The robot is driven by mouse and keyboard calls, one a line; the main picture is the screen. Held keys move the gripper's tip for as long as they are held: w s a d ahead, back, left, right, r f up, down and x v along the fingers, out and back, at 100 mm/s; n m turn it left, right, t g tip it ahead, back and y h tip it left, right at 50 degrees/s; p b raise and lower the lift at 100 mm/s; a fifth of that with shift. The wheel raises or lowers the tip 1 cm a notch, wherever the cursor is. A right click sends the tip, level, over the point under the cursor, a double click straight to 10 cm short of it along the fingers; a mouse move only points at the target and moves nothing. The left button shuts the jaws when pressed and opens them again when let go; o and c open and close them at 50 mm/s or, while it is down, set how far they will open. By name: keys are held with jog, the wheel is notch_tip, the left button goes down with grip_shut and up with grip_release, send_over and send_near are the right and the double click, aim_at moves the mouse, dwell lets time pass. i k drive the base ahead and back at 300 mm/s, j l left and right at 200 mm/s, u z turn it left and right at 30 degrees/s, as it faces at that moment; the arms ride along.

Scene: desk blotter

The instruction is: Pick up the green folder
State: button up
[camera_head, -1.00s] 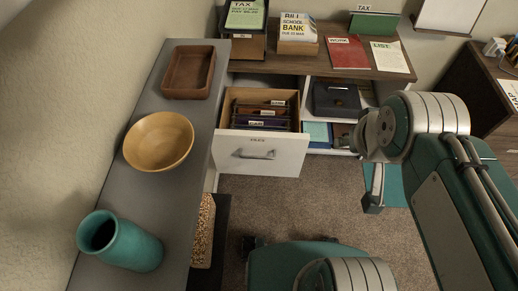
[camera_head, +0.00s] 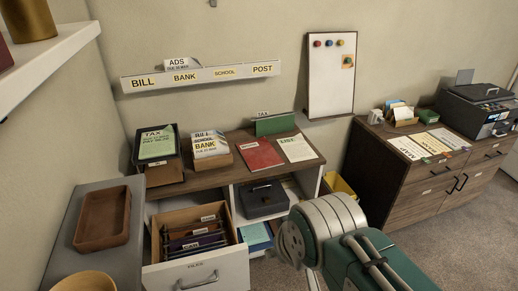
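A green folder (camera_head: 275,124) with a TAX tab stands upright at the back of the wooden desk top (camera_head: 228,172), against the wall. Another green item marked TAX (camera_head: 157,143) rests in a holder at the desk's left end. My arm comes in from the bottom right, in front of the desk and well below the standing green folder. Only a small piece of my gripper (camera_head: 312,281) shows at the bottom edge; its fingertips are cut off, and I see nothing held.
A red folder (camera_head: 260,155) and a LIST sheet (camera_head: 296,148) lie before the green folder. A BANK stack (camera_head: 210,147) stands left. An open drawer (camera_head: 196,262) juts out below. A whiteboard (camera_head: 332,72) and label rail (camera_head: 200,76) are on the wall.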

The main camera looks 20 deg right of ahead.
aim_at(264, 125)
jog(key=i+l, duration=0.2)
jog(key=i+l+u, duration=0.1)
jog(key=l, duration=0.35)
jog(key=i+l, duration=0.3)
jog(key=i+l+u, duration=0.1)
jog(key=l, duration=0.25)
jog(key=i+l, duration=0.45)
jog(key=l, duration=0.25)
jog(key=i+l+u, duration=0.1)
jog(key=l, duration=0.25)
jog(key=i, duration=0.35)
